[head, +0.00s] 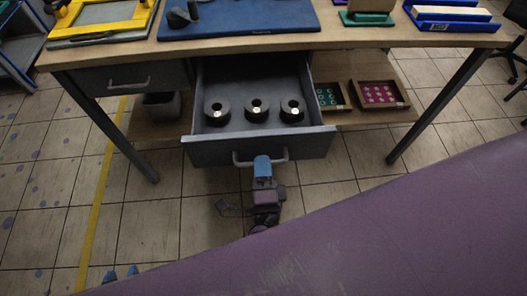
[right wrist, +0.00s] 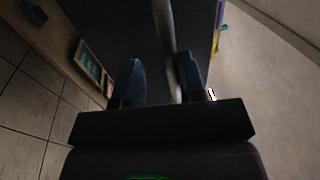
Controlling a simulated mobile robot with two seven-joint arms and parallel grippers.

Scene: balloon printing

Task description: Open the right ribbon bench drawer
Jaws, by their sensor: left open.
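The right ribbon bench drawer (head: 222,153) is pulled out from under the bench top in the head view. Several dark ribbon rolls sit in it, including one in the middle (head: 256,116). My right gripper (head: 262,160) is at the drawer's grey handle (head: 243,163). In the right wrist view, the handle (right wrist: 165,40) runs between the blue fingers of my right gripper (right wrist: 160,80). The fingers are apart, with a gap beside the left one. My left gripper (head: 121,274) is open and empty at the bottom left, away from the bench.
A second drawer (head: 88,81) at the left is shut. Two small trays, one with teal items (head: 342,105) and one with pink items (head: 404,102), stand on the lower shelf. A bench leg (head: 440,108) stands at the right. The tiled floor before the bench is clear.

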